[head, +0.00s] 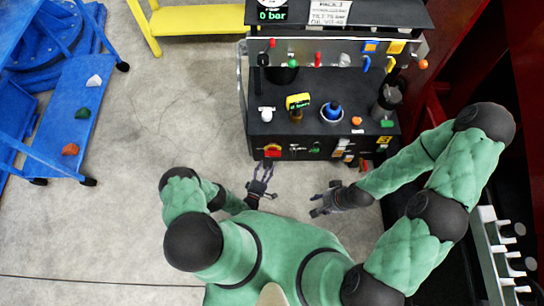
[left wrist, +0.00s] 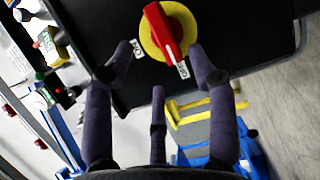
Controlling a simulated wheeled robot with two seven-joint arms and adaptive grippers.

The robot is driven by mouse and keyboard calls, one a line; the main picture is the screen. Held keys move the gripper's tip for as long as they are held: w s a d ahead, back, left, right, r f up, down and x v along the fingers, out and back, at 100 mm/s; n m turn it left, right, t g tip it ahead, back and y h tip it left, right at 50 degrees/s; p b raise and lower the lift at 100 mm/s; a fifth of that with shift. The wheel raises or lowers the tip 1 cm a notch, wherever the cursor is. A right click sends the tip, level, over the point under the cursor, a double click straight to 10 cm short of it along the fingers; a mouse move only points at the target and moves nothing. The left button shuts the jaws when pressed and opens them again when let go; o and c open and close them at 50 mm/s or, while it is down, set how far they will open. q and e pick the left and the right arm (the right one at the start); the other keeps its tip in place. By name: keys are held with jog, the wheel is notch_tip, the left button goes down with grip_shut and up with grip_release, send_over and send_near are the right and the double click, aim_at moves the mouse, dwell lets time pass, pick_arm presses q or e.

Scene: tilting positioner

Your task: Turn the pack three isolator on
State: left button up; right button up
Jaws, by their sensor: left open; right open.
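The isolator, a red handle on a round yellow plate, sits at the left end of the dark bench front in the head view (head: 272,151). In the left wrist view the isolator (left wrist: 165,32) is close up, its handle tilted, with one end near the small white label at lower right. Another small label is at its lower left; I cannot read either surely. My left gripper (head: 261,184) is open and empty just in front of the isolator, fingers apart on both sides of it in the wrist view, not visibly touching. My right gripper (head: 318,203) is open and empty, further right.
The bench top (head: 350,148) carries a yellow device (head: 298,101), a blue-topped item (head: 333,112) and several knobs. A "0 bar" display (head: 272,15) is behind. A blue cart (head: 85,110) stands left, a yellow step (head: 200,20) behind. Floor between cart and bench is clear.

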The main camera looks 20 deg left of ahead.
aim_at(272, 156)
pick_arm(q)
jog(key=w, duration=0.5)
jog(key=w+b, duration=0.1)
jog(key=w, duration=0.1)
jog(key=shift+w+d, duration=0.15)
jog(key=shift+d, duration=0.2)
grip_shut()
